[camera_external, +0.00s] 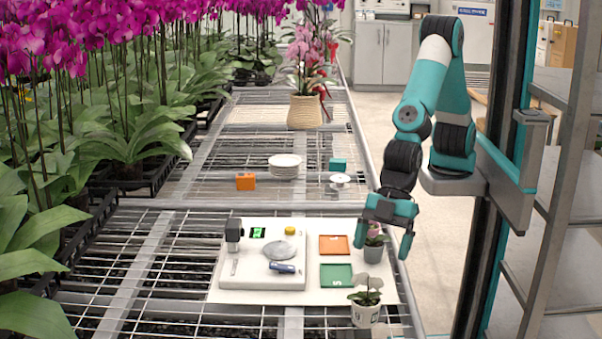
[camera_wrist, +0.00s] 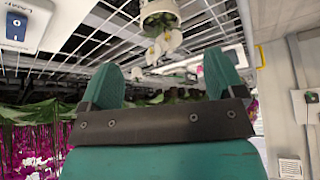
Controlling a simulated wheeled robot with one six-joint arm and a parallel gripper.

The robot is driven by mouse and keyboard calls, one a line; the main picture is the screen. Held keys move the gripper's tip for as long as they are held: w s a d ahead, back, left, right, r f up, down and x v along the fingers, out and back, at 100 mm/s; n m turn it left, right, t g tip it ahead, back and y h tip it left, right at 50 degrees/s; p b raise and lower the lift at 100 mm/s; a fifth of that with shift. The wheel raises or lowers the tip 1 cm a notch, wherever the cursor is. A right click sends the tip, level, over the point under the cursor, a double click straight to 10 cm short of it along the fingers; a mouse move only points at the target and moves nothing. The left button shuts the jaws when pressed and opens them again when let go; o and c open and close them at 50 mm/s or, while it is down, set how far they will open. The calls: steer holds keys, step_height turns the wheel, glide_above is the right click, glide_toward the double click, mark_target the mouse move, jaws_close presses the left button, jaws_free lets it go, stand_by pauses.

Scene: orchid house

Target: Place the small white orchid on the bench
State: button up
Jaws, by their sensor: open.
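The small white orchid (camera_external: 366,299) stands upright in a white pot at the front right of a white board on the bench (camera_external: 140,300). In the wrist view the orchid (camera_wrist: 162,42) appears inverted at the top centre, beyond the fingertips. My gripper (camera_external: 382,249) is open, its fingers pointing down, behind the white orchid and apart from it. In the wrist view my gripper (camera_wrist: 162,68) has both fingers wide apart with nothing held. A grey pot with a pink-flowered orchid (camera_external: 373,249) shows between the fingers in the external view; I cannot tell how near it is.
A white scale (camera_external: 262,272) is on the board (camera_external: 390,288), beside orange (camera_external: 333,245) and green (camera_external: 336,275) squares. A stack of white plates (camera_external: 284,166) and a potted pink orchid (camera_external: 304,110) stand farther back. Magenta orchids (camera_external: 130,130) crowd the left. Open mesh lies front left.

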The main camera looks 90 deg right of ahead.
steer(key=w+d+r+m+g, duration=0.15)
steer(key=d+r, duration=0.45)
steer(key=d, duration=0.7)
steer(key=s+d+r+m, duration=0.2)
steer(key=s+d, duration=0.3)
steer(key=d, duration=0.3)
steer(key=s+d+r+m+g+h, duration=0.1)
steer(key=s+d+r, duration=0.1)
steer(key=s+d, duration=0.3)
steer(key=d, duration=0.2)
steer(key=shift+d+r+m, duration=0.2)
steer(key=shift+d+m, duration=0.15)
